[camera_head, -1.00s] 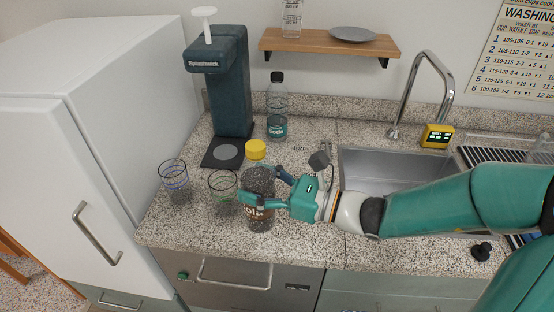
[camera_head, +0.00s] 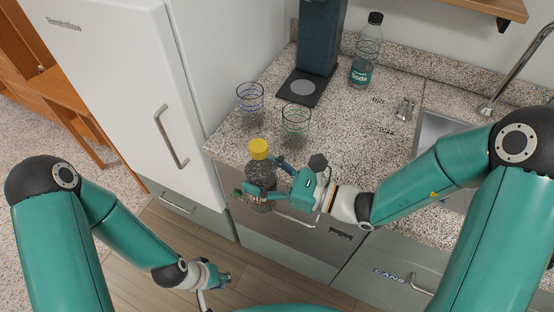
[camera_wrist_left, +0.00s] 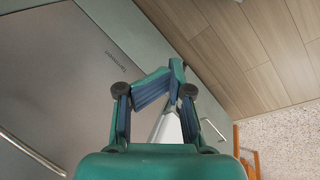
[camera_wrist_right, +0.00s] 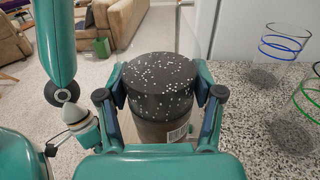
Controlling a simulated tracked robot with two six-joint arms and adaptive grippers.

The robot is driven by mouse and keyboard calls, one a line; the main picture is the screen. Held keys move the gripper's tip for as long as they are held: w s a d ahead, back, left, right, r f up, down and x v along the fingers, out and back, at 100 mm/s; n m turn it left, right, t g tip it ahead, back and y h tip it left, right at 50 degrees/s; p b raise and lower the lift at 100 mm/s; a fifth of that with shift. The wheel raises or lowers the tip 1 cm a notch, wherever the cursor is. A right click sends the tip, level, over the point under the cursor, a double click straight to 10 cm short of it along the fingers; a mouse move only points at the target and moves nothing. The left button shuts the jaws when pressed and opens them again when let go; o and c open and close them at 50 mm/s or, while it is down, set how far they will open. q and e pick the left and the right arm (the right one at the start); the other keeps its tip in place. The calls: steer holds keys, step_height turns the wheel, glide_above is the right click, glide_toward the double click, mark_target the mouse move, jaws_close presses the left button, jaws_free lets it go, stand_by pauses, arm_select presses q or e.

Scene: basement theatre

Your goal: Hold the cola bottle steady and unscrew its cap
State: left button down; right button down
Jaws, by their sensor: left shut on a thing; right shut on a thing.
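The cola bottle (camera_head: 260,171) has a yellow cap (camera_head: 259,148), a clear neck and dark speckled contents. My right gripper (camera_head: 268,181) is shut around its body and holds it roughly upright, in front of the counter edge. In the right wrist view the dark bottle (camera_wrist_right: 160,87) and its brown label sit between the fingers; the cap is not clearly seen there. My left gripper (camera_head: 222,281) is low over the floor, well below and left of the bottle.
Two ringed glasses (camera_head: 250,98) (camera_head: 295,119) stand on the counter (camera_head: 350,125). Behind them are a dark drink maker (camera_head: 319,45) and a soda bottle (camera_head: 365,58). A white fridge (camera_head: 120,65) stands left. The floor before the cabinets is open.

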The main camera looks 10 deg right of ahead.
arm_select(q)
steer(key=c, duration=1.4)
jaws_free()
steer(key=shift+o, duration=1.3)
steer(key=shift+w+r, duration=0.1)
steer(key=shift+w, duration=0.15)
steer(key=o, duration=0.3)
steer(key=w+r+m, duration=0.1)
steer(key=w, duration=0.2)
steer(key=w+r+m, duration=0.1)
steer(key=w, duration=0.1)
steer(key=w+r+m, duration=0.1)
steer(key=w+m, duration=0.1)
steer(key=w, duration=0.1)
steer(key=shift+w+d+r+t, duration=0.25)
steer(key=shift+w+r+t, duration=0.1)
steer(key=shift+r+t, duration=0.05)
steer(key=w+a+r+m+t+y, duration=0.1)
steer(key=w+r+m+t+y, duration=0.1)
steer(key=w+r+m, duration=1.25)
step_height(320, 180, up, 31)
steer(key=m+g+y, duration=0.2)
steer(key=m+g, duration=0.1)
steer(key=m, duration=1.8)
glide_above(257, 144)
steer(key=shift+r, duration=0.15)
steer(key=shift+s+f, duration=0.1)
steer(key=shift+f, duration=3.8)
